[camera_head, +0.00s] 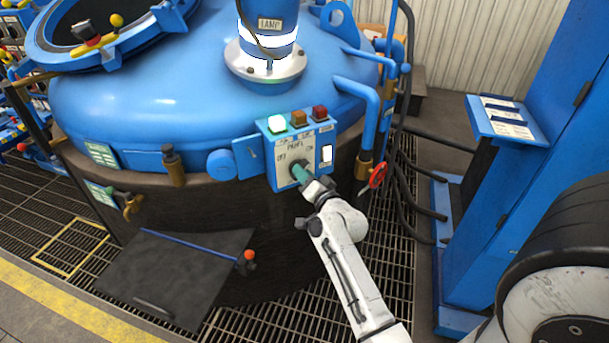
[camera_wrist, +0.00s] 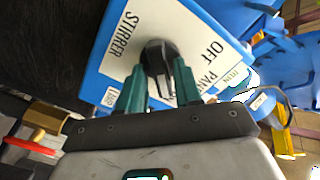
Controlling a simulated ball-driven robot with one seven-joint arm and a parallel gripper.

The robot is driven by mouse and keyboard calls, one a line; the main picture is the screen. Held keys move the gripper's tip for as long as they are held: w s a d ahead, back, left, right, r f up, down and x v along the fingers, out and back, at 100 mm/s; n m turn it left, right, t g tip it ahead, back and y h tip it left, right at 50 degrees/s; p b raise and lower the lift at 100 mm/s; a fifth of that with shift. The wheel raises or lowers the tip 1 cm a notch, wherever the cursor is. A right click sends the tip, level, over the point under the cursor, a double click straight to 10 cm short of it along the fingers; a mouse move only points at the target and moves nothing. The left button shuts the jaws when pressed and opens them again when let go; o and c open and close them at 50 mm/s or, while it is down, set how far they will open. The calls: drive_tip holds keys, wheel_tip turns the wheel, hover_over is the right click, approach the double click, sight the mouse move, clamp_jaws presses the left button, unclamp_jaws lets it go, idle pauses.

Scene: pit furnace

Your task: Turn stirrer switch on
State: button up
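The stirrer switch is a black rotary knob (camera_wrist: 159,58) on a white plate marked STIRRER and OFF in the wrist view. The plate is on the front of a blue control box (camera_head: 270,155), which is fixed to the side of the blue furnace vessel. My gripper (camera_head: 300,173) is at the lower part of this box, its green fingers hiding most of the knob in the head view. In the wrist view, my gripper's fingers (camera_wrist: 158,84) stand on both sides of the knob and appear to touch it. The knob's exact angle is hard to read.
Green (camera_head: 277,123), amber (camera_head: 298,118) and red (camera_head: 319,113) lamps or buttons sit on top of the box; the green one is bright. A dark sheet (camera_head: 175,275) lies lower left.

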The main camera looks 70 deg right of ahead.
drive_tip(key=shift+o, duration=0.8)
drive_tip(key=v, duration=1)
drive_tip(key=shift+s+a, duration=0.2)
drive_tip(key=shift+s, duration=0.1)
drive_tip(key=w+a+f+n+g+y, duration=0.2)
drive_tip(key=a+f+n+y, duration=0.25)
drive_tip(key=a, duration=0.35)
drive_tip(key=w+a+f+n+g+y, duration=0.1)
drive_tip(key=w+a+f+n+y, duration=0.3)
drive_tip(key=a, duration=0.4)
drive_tip(key=s+a+f+n+g+y, duration=0.2)
drive_tip(key=s+a+n+g, duration=0.6)
drive_tip(key=s+a, duration=0.4)
drive_tip(key=shift+s+a+f+g+y, duration=0.25)
drive_tip(key=shift+s+g+y, duration=0.2)
drive_tip(key=shift+s+g, duration=0.55)
